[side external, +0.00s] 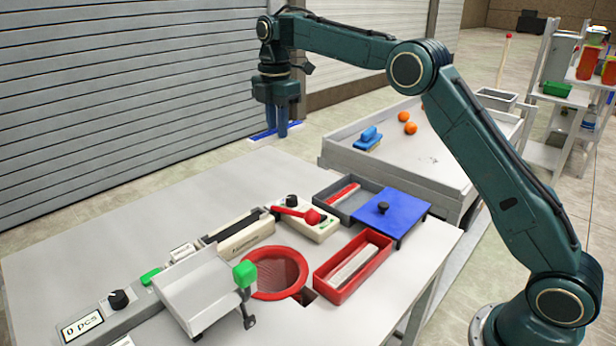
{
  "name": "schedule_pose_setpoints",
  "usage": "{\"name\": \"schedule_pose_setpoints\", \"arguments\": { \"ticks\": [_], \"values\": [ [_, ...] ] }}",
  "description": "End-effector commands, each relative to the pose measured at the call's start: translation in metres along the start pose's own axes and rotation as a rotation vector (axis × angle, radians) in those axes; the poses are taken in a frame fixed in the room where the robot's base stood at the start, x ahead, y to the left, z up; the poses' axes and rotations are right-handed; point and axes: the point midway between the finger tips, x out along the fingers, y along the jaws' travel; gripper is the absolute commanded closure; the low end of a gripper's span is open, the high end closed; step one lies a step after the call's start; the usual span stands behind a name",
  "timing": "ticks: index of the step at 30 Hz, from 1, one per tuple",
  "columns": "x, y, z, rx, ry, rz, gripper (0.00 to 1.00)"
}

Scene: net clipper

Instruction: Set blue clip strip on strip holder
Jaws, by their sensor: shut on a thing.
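My gripper (275,132) hangs pointing down above the far edge of the table, near the shutter wall. It is shut on a blue clip strip (294,126), which lies roughly level between the fingertips and sticks out on both sides. The fingers hide the strip's middle. The strip is in the air, apart from the table. Which part is the strip holder is not clear. A long beige device with a dark slot (240,236) stands at the table's middle, below and in front of my gripper.
A red tray (330,291) holds white strips, and a grey tray (322,196) holds a red strip. The table's far left (110,245) is clear.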

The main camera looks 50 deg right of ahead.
Motion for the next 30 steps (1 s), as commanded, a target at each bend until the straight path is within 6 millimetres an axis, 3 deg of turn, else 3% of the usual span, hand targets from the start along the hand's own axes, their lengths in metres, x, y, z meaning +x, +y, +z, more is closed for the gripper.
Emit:
{"name": "schedule_pose_setpoints", "arguments": {
  "ticks": [3, 9, 15, 21, 30],
  "values": [
    [-0.004, 0.008, -0.036, -0.006, 0.000, 0.001, 1.00],
    [-0.009, 0.013, -0.091, -0.005, 0.000, 0.001, 1.00],
    [-0.012, 0.011, -0.127, -0.002, 0.000, 0.000, 1.00],
    [-0.013, 0.010, -0.139, 0.000, 0.000, -0.001, 1.00],
    [-0.010, 0.010, -0.140, 0.000, 0.000, -0.001, 1.00]
  ]
}}
